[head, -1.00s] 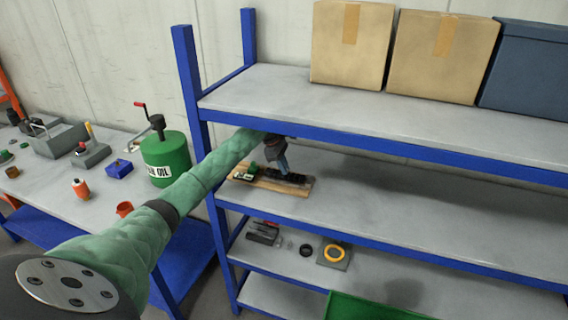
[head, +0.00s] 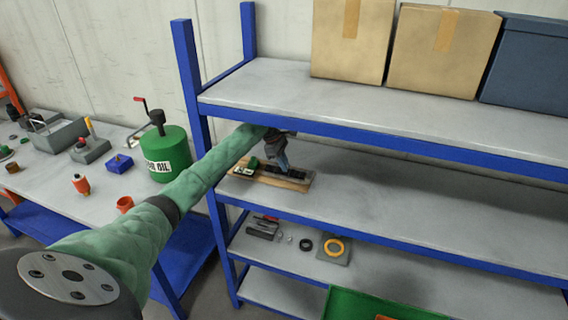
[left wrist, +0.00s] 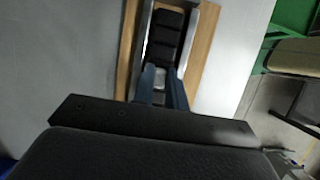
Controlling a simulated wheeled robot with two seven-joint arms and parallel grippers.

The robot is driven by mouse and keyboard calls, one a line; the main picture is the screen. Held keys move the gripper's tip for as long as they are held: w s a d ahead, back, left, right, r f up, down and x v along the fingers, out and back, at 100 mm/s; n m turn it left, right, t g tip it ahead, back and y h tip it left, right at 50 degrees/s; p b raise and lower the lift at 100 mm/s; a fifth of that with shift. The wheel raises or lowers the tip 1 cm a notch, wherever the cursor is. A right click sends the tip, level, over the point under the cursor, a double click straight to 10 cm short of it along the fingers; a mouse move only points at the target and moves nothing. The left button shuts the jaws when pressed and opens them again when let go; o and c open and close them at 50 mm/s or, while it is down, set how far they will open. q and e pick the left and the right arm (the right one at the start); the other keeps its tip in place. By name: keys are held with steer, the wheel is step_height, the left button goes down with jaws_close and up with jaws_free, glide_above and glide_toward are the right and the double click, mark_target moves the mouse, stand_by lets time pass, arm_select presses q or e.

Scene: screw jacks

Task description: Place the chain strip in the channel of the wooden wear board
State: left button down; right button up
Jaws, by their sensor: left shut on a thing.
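The wooden wear board (head: 297,186) lies on the middle shelf, and it also shows in the left wrist view (left wrist: 203,52). The dark chain strip (head: 290,172) lies along the board's metal-edged channel; in the left wrist view its links (left wrist: 166,38) sit between the channel walls. My left gripper (head: 283,168) is over the board with its blue fingers down at the strip. In the left wrist view its fingers (left wrist: 163,88) are close together at the near end of the strip, shut on it. Whether the strip is fully seated is hard to tell. My right gripper is not in view.
A small green part (head: 252,163) sits at the board's left end. The upper shelf (head: 350,102) is close above my left arm, and a blue post (head: 200,110) stands beside it. The middle shelf is clear to the right (head: 430,210).

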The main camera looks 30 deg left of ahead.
arm_select(q)
steer(key=c, duration=1.3)
jaws_free()
steer(key=shift+c, duration=0.2)
